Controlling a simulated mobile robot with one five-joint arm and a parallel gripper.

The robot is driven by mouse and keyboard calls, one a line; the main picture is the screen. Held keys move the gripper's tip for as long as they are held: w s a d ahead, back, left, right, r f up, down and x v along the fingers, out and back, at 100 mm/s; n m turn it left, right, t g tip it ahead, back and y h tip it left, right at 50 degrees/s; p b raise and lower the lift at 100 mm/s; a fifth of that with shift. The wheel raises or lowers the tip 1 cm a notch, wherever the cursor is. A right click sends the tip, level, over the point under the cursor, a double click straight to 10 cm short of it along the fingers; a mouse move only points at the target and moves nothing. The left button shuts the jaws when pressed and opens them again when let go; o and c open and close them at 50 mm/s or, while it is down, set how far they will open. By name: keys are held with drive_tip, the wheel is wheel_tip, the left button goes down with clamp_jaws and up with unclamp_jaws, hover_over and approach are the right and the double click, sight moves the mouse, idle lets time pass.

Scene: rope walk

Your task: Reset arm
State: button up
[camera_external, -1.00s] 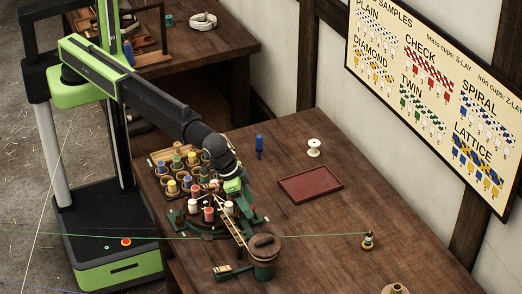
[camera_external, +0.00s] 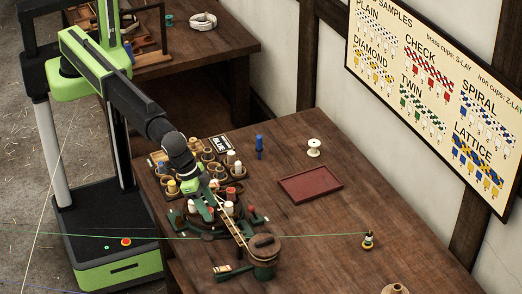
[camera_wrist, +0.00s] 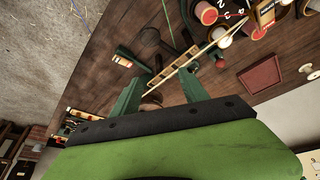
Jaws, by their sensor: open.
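My gripper (camera_external: 208,196) is in front of the rack of cups, over the left part of a round braiding stand (camera_external: 208,228) that carries red and white bobbins. In the wrist view, the two dark green fingers of my gripper (camera_wrist: 160,84) are spread apart with nothing held between them. The arm hides part of the stand and rack in the external view, so I cannot tell whether the fingers touch a bobbin.
A rack of cups with bobbins (camera_external: 212,160) stands behind the gripper. A green lidded pot (camera_external: 264,262), a red tray (camera_external: 310,184), a blue bobbin (camera_external: 259,147) and a white spool (camera_external: 314,147) are on the table. A green cord crosses low. The right side is mostly clear.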

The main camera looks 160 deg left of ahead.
drive_tip(key=s+d+f+m+g+h, duration=0.1)
drive_tip(key=s+d+m, duration=0.4)
drive_tip(key=s+d, duration=0.6)
drive_tip(key=s+d+f+m+g+h+b, duration=0.1)
drive_tip(key=s+d+m+h, duration=0.1)
drive_tip(key=s+d+m, duration=0.4)
drive_tip(key=s+d, duration=0.2)
drive_tip(key=s, duration=0.5)
drive_tip(key=s+d, duration=0.3)
drive_tip(key=s, duration=0.3)
drive_tip(key=shift+s+d+f+g+h, duration=0.3)
drive_tip(key=shift+s+d+f, duration=0.05)
drive_tip(key=shift+s+f, duration=0.05)
